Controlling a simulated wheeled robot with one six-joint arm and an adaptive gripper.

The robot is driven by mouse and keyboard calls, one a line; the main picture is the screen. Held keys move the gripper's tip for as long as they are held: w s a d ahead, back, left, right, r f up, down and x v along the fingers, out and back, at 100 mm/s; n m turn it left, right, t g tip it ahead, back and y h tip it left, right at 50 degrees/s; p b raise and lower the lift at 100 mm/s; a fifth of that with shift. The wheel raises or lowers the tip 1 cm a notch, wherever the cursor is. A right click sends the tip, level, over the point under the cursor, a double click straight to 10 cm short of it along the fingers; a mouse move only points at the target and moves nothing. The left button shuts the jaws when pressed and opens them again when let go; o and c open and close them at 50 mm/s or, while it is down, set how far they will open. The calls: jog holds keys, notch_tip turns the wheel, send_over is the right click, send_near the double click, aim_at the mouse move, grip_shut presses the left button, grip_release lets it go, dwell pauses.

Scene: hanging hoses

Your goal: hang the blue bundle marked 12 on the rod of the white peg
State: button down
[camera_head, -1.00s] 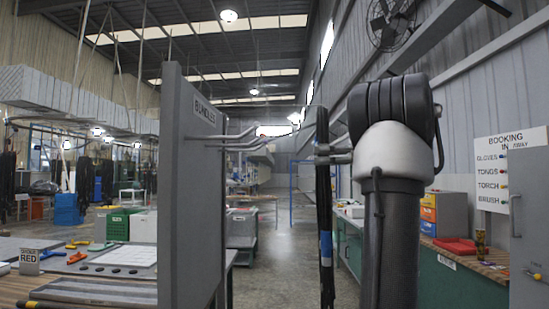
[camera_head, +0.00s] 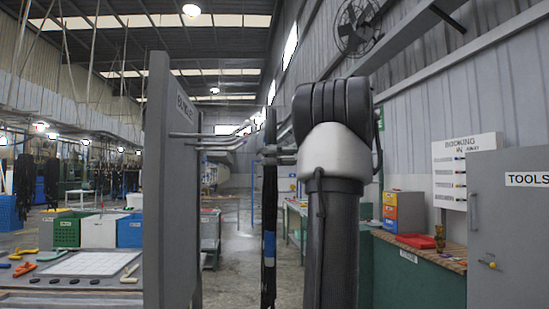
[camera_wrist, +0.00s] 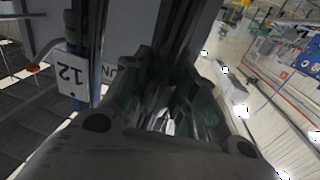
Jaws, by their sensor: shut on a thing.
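A long dark bundle (camera_head: 269,200) with a blue band hangs upright beside my arm in the head view. In the wrist view, dark hose strands (camera_wrist: 178,40) run between the fingers of my gripper (camera_wrist: 168,85), which is shut on them. A white tag marked 12 (camera_wrist: 72,75) hangs beside a blue strip at the left. The grey board (camera_head: 172,190) marked BUNDLES stands nearly edge-on, left of the bundle. Metal rods (camera_head: 218,140) reach from it toward the bundle. I cannot tell which rod belongs to the white peg, or whether the bundle touches one.
A grey TOOLS cabinet (camera_head: 520,230) and a green-fronted bench (camera_head: 415,275) stand at the right. A worktable (camera_head: 80,285) with loose tools and coloured crates is at the left. Open floor (camera_head: 236,260) shows between the board and the bundle.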

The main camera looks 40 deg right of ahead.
jog(key=shift+s+a+x, duration=0.95)
jog(key=shift+s+x, duration=0.05)
jog(key=shift+x, duration=6.7)
notch_tip(320, 180, down, 6)
jog(key=shift+w+a, duration=0.35)
jog(key=shift+a, duration=0.1)
jog(key=c, duration=1.1)
grip_release()
jog(key=shift+o, duration=0.2)
jog(key=v, duration=1.2)
